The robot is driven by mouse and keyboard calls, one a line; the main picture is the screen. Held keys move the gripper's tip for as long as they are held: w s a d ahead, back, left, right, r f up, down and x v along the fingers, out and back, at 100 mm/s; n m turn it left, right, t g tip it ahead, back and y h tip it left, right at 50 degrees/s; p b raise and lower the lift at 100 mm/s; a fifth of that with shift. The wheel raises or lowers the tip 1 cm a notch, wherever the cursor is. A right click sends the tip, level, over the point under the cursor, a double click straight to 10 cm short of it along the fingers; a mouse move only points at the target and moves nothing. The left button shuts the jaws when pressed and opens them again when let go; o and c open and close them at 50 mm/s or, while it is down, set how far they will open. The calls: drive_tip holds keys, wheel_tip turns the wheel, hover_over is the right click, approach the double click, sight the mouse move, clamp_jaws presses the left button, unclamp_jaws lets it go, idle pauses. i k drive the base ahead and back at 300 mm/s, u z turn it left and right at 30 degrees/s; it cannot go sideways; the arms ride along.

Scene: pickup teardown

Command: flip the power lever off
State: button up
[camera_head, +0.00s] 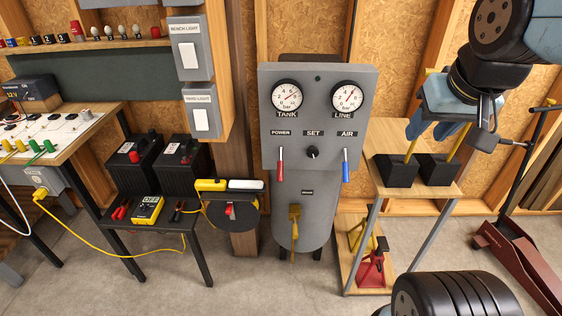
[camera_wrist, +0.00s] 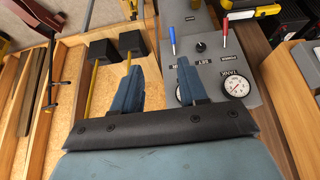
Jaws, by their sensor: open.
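The grey control panel (camera_head: 318,115) stands in the middle of the head view, with TANK and LINE gauges. The red power lever (camera_head: 280,167) hangs below the POWER label, handle end down. A blue lever (camera_head: 345,169) hangs below AIR, and a black SET knob (camera_head: 312,152) sits between them. In the wrist view the panel appears turned over, with the red lever (camera_wrist: 224,32) and blue lever (camera_wrist: 172,42) near the top. My gripper (camera_head: 430,134) is open and empty, to the right of the panel and apart from both levers. Its two blue fingers also show in the wrist view (camera_wrist: 157,72).
A wooden stand (camera_head: 405,187) with black blocks and yellow rods is below my gripper. A small black table (camera_head: 165,212) with batteries stands left of the panel. Floor before the panel is clear.

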sight(280, 163)
drive_tip(key=z, duration=0.75)
drive_tip(key=k, duration=0.9)
drive_tip(key=u, duration=0.35)
drive_tip(key=i, duration=0.5)
drive_tip(key=z, duration=0.05)
